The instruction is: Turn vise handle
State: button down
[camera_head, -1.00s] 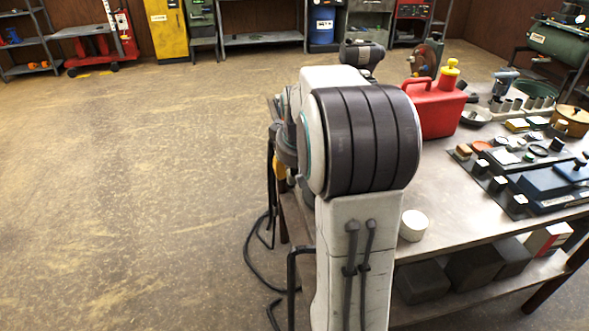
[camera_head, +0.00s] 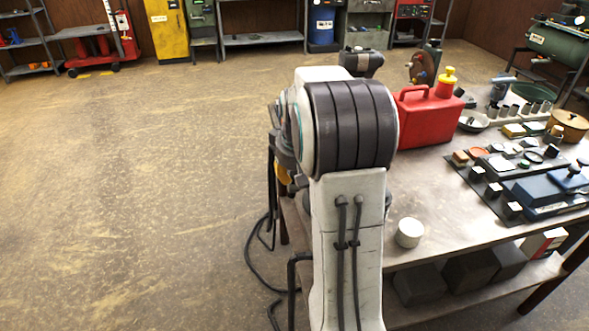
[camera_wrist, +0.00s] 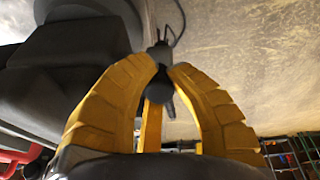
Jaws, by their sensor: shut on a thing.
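In the wrist view, the yellow fingers of my gripper (camera_wrist: 165,66) are closed on a dark, knobbed rod, the vise handle (camera_wrist: 160,50). The rod end sticks out between and beyond the fingertips. A dark, blocky body, seemingly the vise (camera_wrist: 65,60), fills the left of the wrist view, close beside the left finger. In the head view my arm hides most of the vise. A small yellow part of my gripper (camera_head: 282,175) shows at the bench's left edge.
The workbench (camera_head: 440,210) carries a red fuel can (camera_head: 427,118), a white cylinder (camera_head: 409,233), a blue box (camera_head: 550,190) and many small parts. A black cable (camera_head: 250,250) hangs to the floor left of the bench. The floor (camera_head: 130,200) at left is clear.

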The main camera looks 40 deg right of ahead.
jog(key=shift+w+d+r+g+y+p, duration=0.15)
jog(key=shift+r+g+y+p, duration=0.2)
jog(key=shift+p, duration=0.5)
jog(key=shift+w+f+g+p, duration=0.1)
jog(key=shift+f+g+p, duration=0.15)
jog(key=shift+g+p, duration=0.1)
jog(key=c, duration=1.2)
grip_release()
jog(key=r, duration=0.4)
jog(key=s+r, duration=0.1)
jog(key=r, duration=0.3)
jog(key=a+r, duration=0.1)
jog(key=r, duration=0.2)
jog(key=shift+s+r, duration=0.3)
jog(key=shift+r, duration=0.1)
